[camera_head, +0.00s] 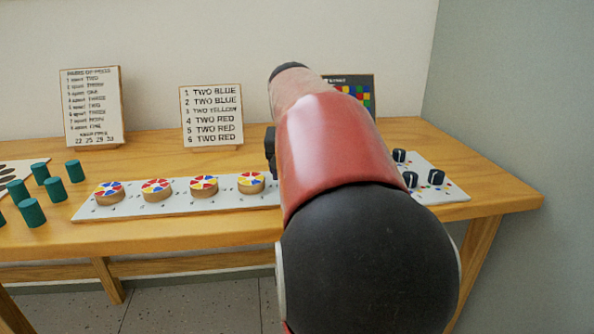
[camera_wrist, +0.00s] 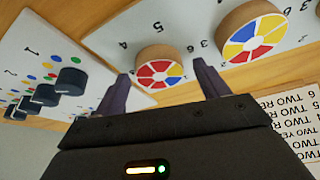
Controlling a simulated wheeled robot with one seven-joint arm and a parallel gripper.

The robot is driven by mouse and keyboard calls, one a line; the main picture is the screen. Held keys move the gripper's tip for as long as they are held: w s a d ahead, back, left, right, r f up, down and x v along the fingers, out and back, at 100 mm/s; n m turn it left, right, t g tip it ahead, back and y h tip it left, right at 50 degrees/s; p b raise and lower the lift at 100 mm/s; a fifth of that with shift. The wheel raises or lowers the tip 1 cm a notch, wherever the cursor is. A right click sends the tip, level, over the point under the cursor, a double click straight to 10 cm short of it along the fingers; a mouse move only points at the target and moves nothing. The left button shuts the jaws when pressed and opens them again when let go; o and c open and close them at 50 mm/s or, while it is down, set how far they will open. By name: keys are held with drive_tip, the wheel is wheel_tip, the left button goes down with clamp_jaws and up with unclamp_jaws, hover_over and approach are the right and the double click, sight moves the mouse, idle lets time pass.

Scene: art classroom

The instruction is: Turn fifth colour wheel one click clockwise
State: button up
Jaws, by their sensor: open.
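My gripper (camera_wrist: 162,73) is open, its two dark fingers apart. In the wrist view, a round wooden wheel with red, yellow and white sectors (camera_wrist: 160,72) shows between the fingertips; I cannot tell whether they touch it. It is the last wheel towards the knob end of the white strip (camera_wrist: 107,42); its number in the row is not readable. A neighbouring wheel with blue, yellow and red sectors (camera_wrist: 252,34) lies to the right. In the head view, a row of wheels ends at a visible fourth wheel (camera_head: 251,180); my arm hides what lies beyond and my gripper.
A white board with dark knobs (camera_head: 437,177) is on the right. Green cylinders (camera_head: 75,171) stand at the left of the wooden table (camera_head: 180,239). A sign listing colours (camera_head: 212,116) and another sign (camera_head: 92,107) stand behind. A panel with coloured squares (camera_head: 367,94) is partly hidden.

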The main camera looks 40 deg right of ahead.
drive_tip(key=v, duration=0.8)
drive_tip(key=shift+p, duration=0.4)
drive_tip(key=shift+d, duration=0.1)
